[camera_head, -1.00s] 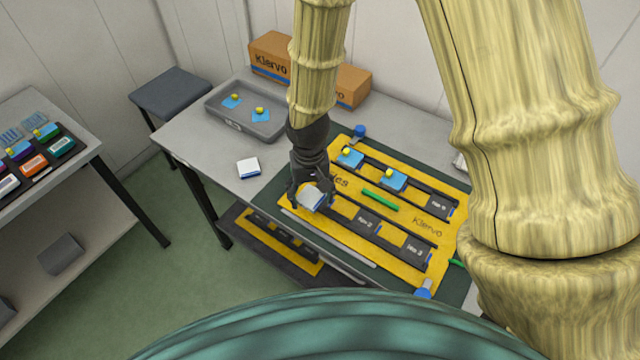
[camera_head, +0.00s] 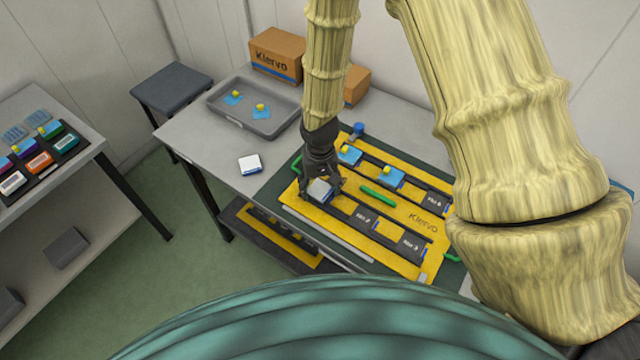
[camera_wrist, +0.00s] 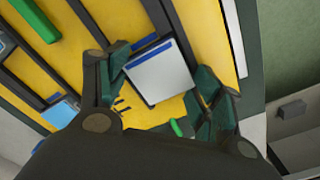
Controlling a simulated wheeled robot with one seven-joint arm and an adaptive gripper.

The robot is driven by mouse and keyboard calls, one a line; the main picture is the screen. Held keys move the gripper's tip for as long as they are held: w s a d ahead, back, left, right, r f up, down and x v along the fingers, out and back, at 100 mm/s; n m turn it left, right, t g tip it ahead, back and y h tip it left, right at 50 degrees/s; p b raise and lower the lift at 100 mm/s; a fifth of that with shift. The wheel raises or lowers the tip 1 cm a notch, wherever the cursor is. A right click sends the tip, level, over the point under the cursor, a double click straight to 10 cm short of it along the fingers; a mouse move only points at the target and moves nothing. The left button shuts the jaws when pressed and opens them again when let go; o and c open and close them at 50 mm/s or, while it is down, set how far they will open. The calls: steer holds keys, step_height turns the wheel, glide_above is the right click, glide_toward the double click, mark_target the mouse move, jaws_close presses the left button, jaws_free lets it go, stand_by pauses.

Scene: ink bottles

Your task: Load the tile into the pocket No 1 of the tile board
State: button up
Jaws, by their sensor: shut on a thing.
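A white tile with a blue edge (camera_head: 319,190) is held by my gripper (camera_head: 322,184), low over the left end of the front row of the yellow tile board (camera_head: 375,225). In the wrist view the tile (camera_wrist: 158,72) sits between the two fingers of my gripper (camera_wrist: 160,85), slightly tilted. The fingers and tile cover the board beneath, so I cannot tell whether the tile touches it. The pockets marked No 2 (camera_head: 364,218) and No 3 (camera_head: 411,243) show dark and empty to its right.
A green bar (camera_head: 378,196) lies mid-board. Another white tile (camera_head: 249,164) lies on the grey table, near a grey tray (camera_head: 262,125). Cardboard boxes (camera_head: 277,55) stand behind.

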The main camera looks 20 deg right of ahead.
mark_target(320, 189)
steer(key=shift+f, duration=0.15)
steer(key=o, duration=1.1)
steer(key=shift+r, duration=0.2)
steer(key=shift+r+b, duration=1.8)
steer(key=shift+r, duration=4.15)
